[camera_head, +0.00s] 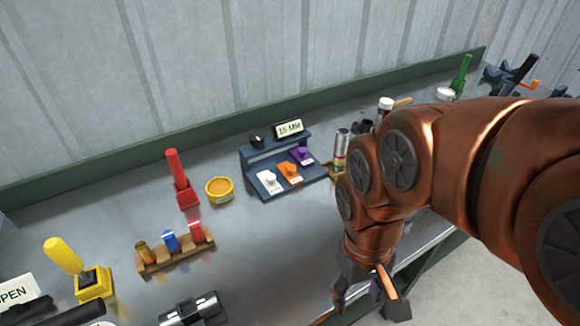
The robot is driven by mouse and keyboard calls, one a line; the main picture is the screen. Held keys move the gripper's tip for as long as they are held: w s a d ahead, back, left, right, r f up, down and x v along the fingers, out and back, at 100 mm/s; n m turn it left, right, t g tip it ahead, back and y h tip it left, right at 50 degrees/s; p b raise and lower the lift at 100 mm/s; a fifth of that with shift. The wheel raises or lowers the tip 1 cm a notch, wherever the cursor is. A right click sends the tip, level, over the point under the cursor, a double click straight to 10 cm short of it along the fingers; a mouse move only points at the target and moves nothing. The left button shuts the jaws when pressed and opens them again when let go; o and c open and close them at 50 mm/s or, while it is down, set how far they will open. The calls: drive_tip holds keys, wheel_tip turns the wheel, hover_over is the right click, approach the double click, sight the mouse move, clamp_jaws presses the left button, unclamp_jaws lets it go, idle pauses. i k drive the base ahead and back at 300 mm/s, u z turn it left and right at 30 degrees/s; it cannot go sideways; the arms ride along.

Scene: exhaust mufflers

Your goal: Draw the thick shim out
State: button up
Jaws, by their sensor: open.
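A dark blue-grey stand (262,187) on the bench holds three knobbed pieces side by side: white (268,182), orange (290,173) and purple (302,155). These may be the shims; their thicknesses cannot be told from here. A small display (289,128) on top of the stand shows text that looks like "1.5 MM". My gripper (369,296) is open, pointing down at the lower right near the bench's front edge, well apart from the stand. A small purple patch shows between its fingers; I cannot tell what it is.
A yellow tub (219,190), red-handled tool (181,181), wooden rack of coloured pieces (176,252) and yellow-handled tool (80,270) stand left. Cans (341,148) stand right of the stand, close to my arm. Metal cylinders (193,310) lie at the front. Bare bench lies between.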

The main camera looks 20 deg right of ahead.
sight(301, 153)
drive_tip(key=k, duration=0.5)
drive_tip(key=z, duration=1.6)
drive_tip(key=k, duration=0.9)
drive_tip(key=u, duration=1.65)
drive_tip(key=i, duration=1)
